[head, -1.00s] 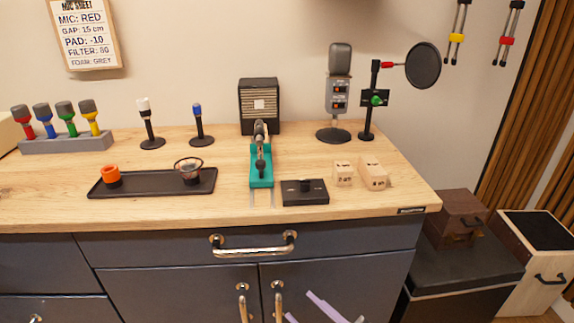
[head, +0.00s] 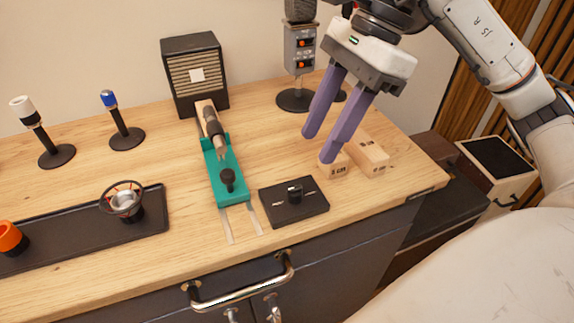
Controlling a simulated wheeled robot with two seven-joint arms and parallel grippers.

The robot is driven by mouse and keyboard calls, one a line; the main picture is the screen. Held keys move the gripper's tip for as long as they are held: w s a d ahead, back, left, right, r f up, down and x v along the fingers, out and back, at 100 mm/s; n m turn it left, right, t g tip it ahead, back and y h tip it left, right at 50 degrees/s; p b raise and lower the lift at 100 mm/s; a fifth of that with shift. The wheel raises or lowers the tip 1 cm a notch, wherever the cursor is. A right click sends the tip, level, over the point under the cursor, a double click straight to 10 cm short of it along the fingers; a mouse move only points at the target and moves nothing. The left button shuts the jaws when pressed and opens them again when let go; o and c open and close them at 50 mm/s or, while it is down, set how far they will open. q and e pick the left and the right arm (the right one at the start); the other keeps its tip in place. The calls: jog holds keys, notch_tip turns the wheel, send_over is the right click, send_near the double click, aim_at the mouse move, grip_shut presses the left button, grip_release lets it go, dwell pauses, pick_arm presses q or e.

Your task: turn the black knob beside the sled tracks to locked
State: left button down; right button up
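The black knob (head: 295,191) sits on top of a low black box (head: 282,210) near the counter's front edge, just right of the sled tracks (head: 243,222). Small pale marks show on the box beside the knob, too small to read, and I cannot tell which setting it points to. The teal sled (head: 228,189) sits on the tracks, carrying a microphone and its own black knob (head: 228,177). My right gripper (head: 320,147) hangs above and behind the box, with its two purple fingers apart and nothing between them. My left gripper is not in view.
Two wooden blocks (head: 367,154) (head: 334,167) stand right of the box, close below my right fingers. A silver microphone (head: 299,50) stands behind. A speaker (head: 195,75) is at the back and a black tray (head: 65,233) at left. Bare counter lies in front of the box.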

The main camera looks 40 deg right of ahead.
aim_at(296, 187)
jog(key=x, duration=0.8)
jog(key=shift+s+a+f, duration=0.15)
jog(key=shift+f, duration=0.05)
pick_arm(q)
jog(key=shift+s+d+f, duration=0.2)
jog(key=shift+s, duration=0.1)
pick_arm(e)
jog(key=shift+a+f, duration=0.25)
jog(key=shift+f, duration=0.4)
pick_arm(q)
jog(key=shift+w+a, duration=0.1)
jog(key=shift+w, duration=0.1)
pick_arm(e)
grip_shut()
pick_arm(q)
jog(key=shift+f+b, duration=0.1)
jog(key=shift+b, duration=0.25)
